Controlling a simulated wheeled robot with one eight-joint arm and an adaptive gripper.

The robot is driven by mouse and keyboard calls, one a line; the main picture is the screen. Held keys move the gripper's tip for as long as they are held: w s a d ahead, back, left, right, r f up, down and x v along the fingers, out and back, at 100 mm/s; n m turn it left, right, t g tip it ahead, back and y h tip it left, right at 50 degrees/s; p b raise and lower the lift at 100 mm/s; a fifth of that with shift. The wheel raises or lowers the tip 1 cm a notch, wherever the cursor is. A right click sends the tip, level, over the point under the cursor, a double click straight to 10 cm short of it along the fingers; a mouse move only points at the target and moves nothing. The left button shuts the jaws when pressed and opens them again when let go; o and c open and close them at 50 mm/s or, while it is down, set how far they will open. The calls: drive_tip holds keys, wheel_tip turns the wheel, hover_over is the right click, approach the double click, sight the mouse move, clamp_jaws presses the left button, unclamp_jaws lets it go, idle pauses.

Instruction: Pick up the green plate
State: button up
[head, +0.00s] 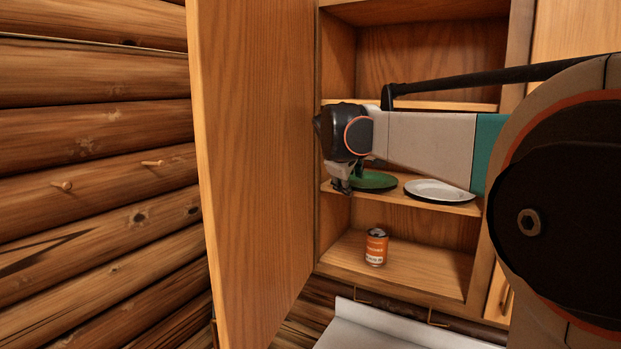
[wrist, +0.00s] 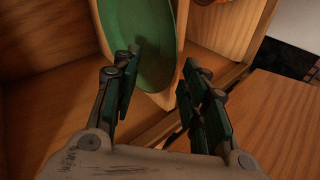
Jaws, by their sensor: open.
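The green plate (head: 376,181) lies on the middle shelf of the open cabinet in the head view, partly hidden behind my gripper (head: 341,189). In the wrist view the green plate (wrist: 142,40) fills the upper middle, and its near rim lies between and just beyond the fingertips of my gripper (wrist: 158,80). My gripper is open, with a clear gap between its fingers. I cannot tell whether either finger touches the plate.
A white plate (head: 438,191) lies on the same shelf (head: 400,198) to the right. An orange can (head: 376,247) stands on the shelf below. The open cabinet door (head: 255,150) stands close to the left of my gripper. Another shelf (head: 430,104) is above.

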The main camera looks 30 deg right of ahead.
drive_tip(key=shift+w+d+f, duration=0.25)
drive_tip(key=shift+d+f, duration=0.05)
drive_tip(key=shift+f, duration=0.05)
drive_tip(key=shift+s+a+r, duration=0.1)
drive_tip(key=shift+c, duration=0.5)
clamp_jaws()
drive_tip(key=s+a, duration=0.1)
drive_tip(key=a, duration=0.2)
drive_tip(key=shift+s, duration=0.35)
